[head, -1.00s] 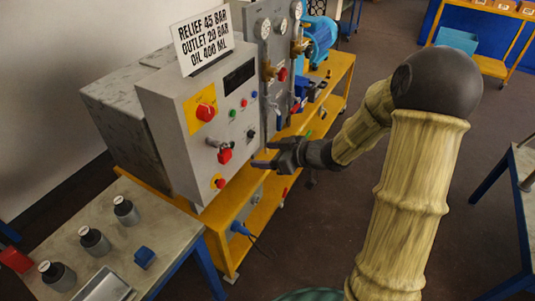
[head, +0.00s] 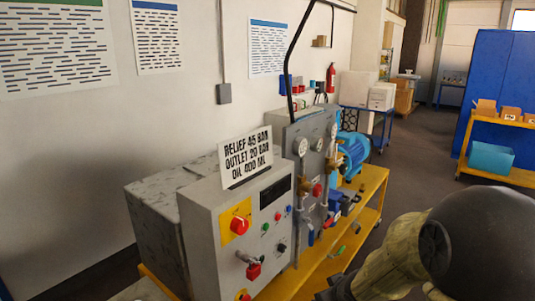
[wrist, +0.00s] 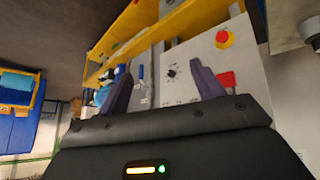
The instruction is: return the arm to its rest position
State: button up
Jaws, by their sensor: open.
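My gripper (wrist: 165,88) is open and empty in the wrist view, its two dark fingers apart in front of the grey control panel (wrist: 190,65). In the head view my arm fills the lower right corner, and only a dark bit near the gripper shows at the bottom edge; the fingertips cannot be made out there. The grey control cabinet (head: 207,232) carries a red knob on a yellow plate (head: 239,225), a red-handled switch (head: 253,271) and a sign (head: 245,157) on top.
A yellow bench (head: 345,260) holds the cabinet, a gauge panel (head: 312,150) and a blue motor (head: 353,150). A yellow cart (head: 497,175) with a blue bin (head: 490,158) stands at the right. Dark open floor (head: 415,165) lies between them.

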jog(key=s+m+g+h, duration=0.1)
jog(key=s+m+g, duration=0.3)
jog(key=s, duration=0.9)
jog(key=shift+s+a+g, duration=0.25)
jog(key=shift+a+g, duration=0.1)
jog(key=shift+g, duration=0.05)
dwell(2.3)
